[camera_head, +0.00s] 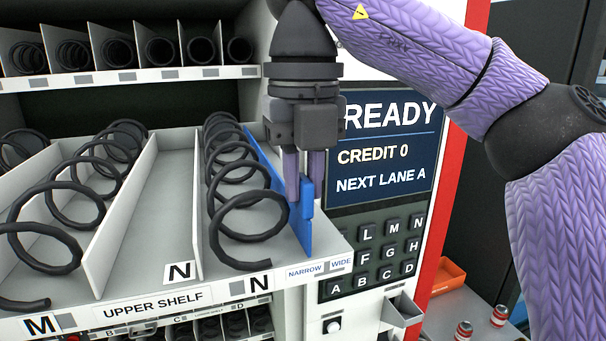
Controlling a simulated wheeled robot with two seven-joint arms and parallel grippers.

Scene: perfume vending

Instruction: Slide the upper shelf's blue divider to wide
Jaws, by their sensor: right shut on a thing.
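The blue divider (277,183) stands upright on the upper shelf (217,283), at the right of the rightmost front coil. A small blue tab stands up near its front end. My right gripper (304,190) points straight down, shut on the divider at this tab. The label strip (320,268) on the shelf's front edge reads NARROW at left and WIDE at right. The divider's front end meets the shelf just behind this strip, nearer the NARROW word. My left gripper is out of view.
The display (385,150) and keypad (375,255) stand close to the right of my gripper. A higher shelf (130,78) with coils is behind. An orange tray (448,275) is at lower right.

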